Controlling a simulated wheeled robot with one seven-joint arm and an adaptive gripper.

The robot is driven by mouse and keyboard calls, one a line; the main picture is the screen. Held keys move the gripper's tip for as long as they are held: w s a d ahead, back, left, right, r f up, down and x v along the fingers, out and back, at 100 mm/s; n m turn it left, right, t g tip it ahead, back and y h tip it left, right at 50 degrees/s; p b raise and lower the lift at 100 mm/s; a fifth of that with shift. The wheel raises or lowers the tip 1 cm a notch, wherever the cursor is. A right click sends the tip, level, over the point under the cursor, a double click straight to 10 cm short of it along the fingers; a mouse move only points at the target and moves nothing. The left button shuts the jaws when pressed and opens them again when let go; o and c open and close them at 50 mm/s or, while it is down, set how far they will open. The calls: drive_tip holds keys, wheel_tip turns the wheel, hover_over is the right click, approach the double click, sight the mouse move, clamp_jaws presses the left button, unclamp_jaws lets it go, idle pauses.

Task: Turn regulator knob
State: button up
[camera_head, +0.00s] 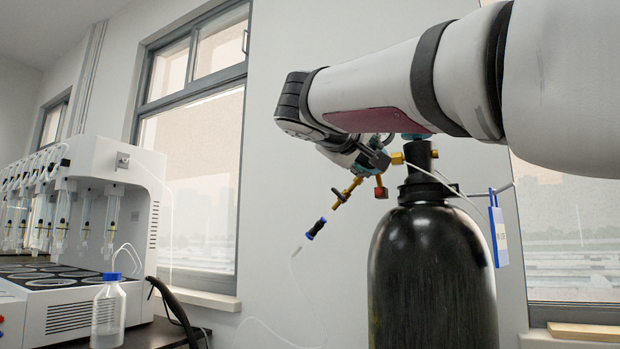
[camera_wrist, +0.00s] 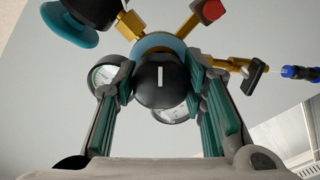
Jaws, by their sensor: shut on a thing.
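The regulator knob (camera_wrist: 161,82) is a round black knob with a white line mark, in the middle of the wrist view. The line stands about upright in the picture. My gripper (camera_wrist: 162,88) is shut on the knob, with a green-padded finger on each side. Two round gauges show behind the fingers, one at the left (camera_wrist: 104,76) and one lower right (camera_wrist: 172,112), both partly covered. In the head view my gripper (camera_head: 365,160) is at the regulator beside the tank's top, and my arm hides much of it. The knob cannot be made out there.
A black gas cylinder (camera_head: 432,270) stands below the regulator, with a blue-and-white tag (camera_head: 498,230). A brass outlet (camera_head: 347,191) leads to a blue hose connector (camera_head: 316,228) and thin tube. A white distiller (camera_head: 125,215) and a blue-capped bottle (camera_head: 108,312) are at the left.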

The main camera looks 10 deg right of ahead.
drive_tip(key=shift+f+m+b, duration=0.15)
drive_tip(key=shift+m+b, duration=0.2)
drive_tip(key=shift+m, duration=0.25)
drive_tip(key=o, duration=1.2)
drive_tip(key=shift+w, duration=0.1)
drive_tip(key=v, duration=1.2)
